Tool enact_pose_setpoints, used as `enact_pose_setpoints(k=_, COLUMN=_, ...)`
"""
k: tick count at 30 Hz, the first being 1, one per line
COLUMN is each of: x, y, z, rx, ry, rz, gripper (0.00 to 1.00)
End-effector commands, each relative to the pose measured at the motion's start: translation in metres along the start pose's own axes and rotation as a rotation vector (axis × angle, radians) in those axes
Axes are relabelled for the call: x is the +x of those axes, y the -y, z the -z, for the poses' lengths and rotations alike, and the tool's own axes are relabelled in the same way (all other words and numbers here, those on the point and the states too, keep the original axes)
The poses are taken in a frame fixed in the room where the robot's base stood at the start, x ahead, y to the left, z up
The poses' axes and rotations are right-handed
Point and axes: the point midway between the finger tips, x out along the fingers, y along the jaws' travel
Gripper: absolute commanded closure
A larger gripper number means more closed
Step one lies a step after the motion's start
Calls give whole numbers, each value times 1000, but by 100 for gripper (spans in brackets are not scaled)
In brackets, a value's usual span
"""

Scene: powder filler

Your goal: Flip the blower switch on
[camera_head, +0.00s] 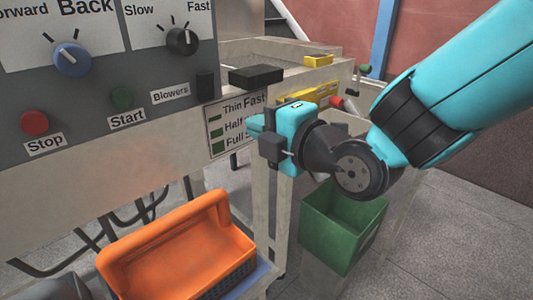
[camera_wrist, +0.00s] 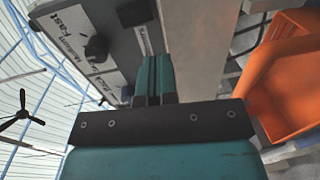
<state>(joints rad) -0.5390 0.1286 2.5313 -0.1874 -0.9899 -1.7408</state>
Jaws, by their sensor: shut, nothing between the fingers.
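The blower switch (camera_head: 205,86) is a small black rocker at the right end of the grey control panel, beside the "Blowers" label (camera_head: 170,93). In the wrist view the dark block at the top edge (camera_wrist: 135,12) appears to be this switch, above a white label strip (camera_wrist: 143,40). Which way the rocker is set cannot be told. My gripper (camera_head: 254,124) is shut and empty, pointing left toward the panel. In the head view it appears to the right of and lower than the switch, apart from it. Its teal fingers (camera_wrist: 153,68) lie together in the wrist view.
The panel also carries a red stop button (camera_head: 35,123), a green start button (camera_head: 122,97), a blue knob (camera_head: 72,59) and a black speed knob (camera_head: 183,41). An orange bin (camera_head: 170,245) stands below, and a green bin (camera_head: 335,240) stands under my arm.

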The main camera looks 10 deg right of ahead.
Motion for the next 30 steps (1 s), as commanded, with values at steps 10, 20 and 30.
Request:
enact_pose_setpoints(k=10, x=-12, y=4, z=0, rx=3, ry=7, rz=-1, gripper=100)
enact_pose_setpoints(k=20, x=-12, y=3, z=-1, rx=4, ry=8, rz=1, gripper=100)
enact_pose_setpoints(k=30, x=-41, y=14, z=-3, rx=513, ry=44, rz=338, gripper=100)
